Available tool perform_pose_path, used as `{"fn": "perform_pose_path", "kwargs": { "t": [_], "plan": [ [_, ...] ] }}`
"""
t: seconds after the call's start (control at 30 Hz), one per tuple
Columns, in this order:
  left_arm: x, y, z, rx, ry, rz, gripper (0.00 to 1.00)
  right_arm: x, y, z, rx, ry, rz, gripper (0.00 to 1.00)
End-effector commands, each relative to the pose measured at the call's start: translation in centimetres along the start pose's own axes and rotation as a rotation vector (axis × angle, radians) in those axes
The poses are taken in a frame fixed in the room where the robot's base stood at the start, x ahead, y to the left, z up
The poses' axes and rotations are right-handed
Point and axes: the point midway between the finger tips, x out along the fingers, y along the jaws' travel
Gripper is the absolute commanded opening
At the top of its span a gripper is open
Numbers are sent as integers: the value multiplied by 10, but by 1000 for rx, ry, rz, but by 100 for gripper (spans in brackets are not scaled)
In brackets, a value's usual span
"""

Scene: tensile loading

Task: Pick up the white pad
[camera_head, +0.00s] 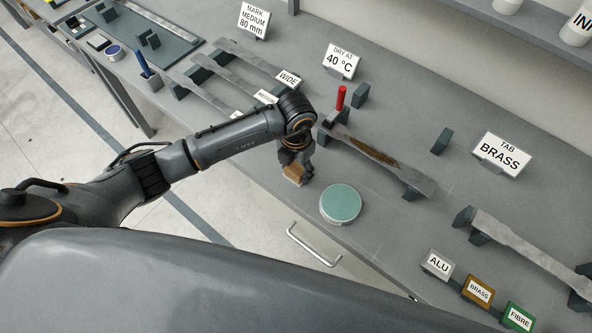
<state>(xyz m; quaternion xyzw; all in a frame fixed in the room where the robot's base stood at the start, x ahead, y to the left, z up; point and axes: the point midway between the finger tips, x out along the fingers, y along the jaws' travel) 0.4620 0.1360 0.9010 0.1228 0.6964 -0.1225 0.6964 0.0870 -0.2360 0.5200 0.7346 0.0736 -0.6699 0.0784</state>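My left arm reaches in from the left, and its gripper (301,177) points down over the near edge of the bench. A small tan block (293,174) is at its fingertips; I cannot tell whether the fingers are closed on it or only beside it. My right gripper is not in view.
A round teal-topped tin (341,203) stands right of the gripper. A stained metal strip (378,157) rests on dark supports behind it, near a red cylinder (340,98). ALU (437,264), BRASS (478,291) and FIBRE (518,317) boxes stand lower right. The bench between tin and boxes is clear.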

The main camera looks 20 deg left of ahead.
Motion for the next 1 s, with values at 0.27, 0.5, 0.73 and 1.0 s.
{"fn": "perform_pose_path", "kwargs": {
  "t": [0.27,0.5,0.73,1.0],
  "plan": [
    [0,0,0,0,0,0,18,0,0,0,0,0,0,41],
    [-5,0,1,0,-3,0,18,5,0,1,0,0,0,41],
    [-38,-6,-4,6,-6,-2,18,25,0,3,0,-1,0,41],
    [-94,-49,-45,9,-6,-3,18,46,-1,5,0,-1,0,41]
  ]
}}
